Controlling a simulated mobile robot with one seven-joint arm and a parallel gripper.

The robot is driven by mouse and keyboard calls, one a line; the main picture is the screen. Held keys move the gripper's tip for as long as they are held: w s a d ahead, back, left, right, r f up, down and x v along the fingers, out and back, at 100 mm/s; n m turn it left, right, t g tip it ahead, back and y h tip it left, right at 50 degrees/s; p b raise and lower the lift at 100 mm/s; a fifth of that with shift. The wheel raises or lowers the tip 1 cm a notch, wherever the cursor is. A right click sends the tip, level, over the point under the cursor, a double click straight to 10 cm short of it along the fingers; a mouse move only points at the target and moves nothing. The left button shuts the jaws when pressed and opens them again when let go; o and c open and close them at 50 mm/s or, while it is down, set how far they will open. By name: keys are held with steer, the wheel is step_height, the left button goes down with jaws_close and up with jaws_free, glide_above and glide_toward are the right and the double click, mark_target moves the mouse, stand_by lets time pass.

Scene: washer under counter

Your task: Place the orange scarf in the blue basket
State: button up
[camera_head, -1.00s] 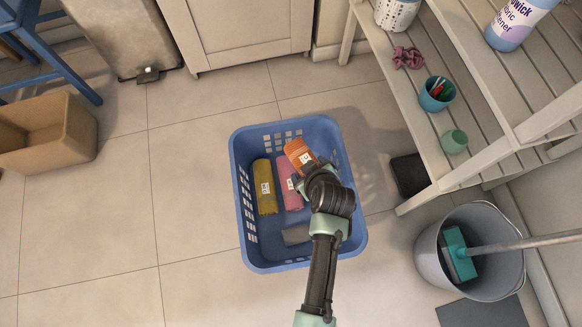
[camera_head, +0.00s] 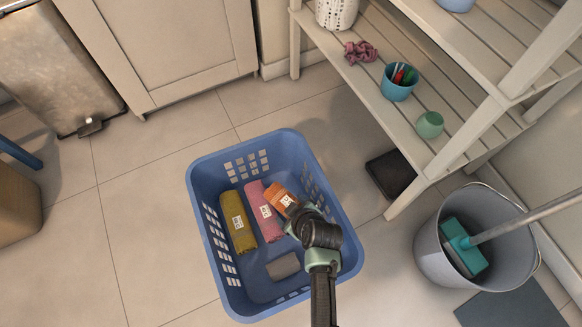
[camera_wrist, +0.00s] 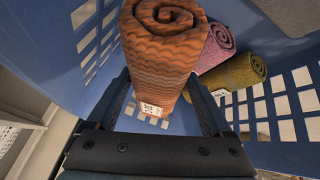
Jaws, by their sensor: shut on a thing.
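The blue basket (camera_head: 203,215) stands on the tiled floor in the head view. The orange scarf (camera_head: 279,197) is a tight roll with a white label, inside the basket's outline at its right side. My gripper (camera_head: 291,212) reaches in from the front right and is shut on the scarf. In the wrist view the orange scarf (camera_wrist: 165,55) stands between the two fingers of my gripper (camera_wrist: 163,100), with the basket's blue wall (camera_wrist: 70,50) around it. Whether the scarf touches the basket's bottom I cannot tell.
A yellow roll (camera_head: 238,222) and a pink roll (camera_head: 262,210) lie in the basket, with a grey thing (camera_head: 284,266) near its front. A shelf rack (camera_head: 440,85) and a grey bucket (camera_head: 430,250) with a mop stand to the right. Floor left of the basket is clear.

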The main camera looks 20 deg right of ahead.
steer(key=shift+f+b, duration=0.75)
steer(key=shift+f, duration=0.65)
steer(key=shift+f+b, duration=0.5)
steer(key=shift+f, duration=0.15)
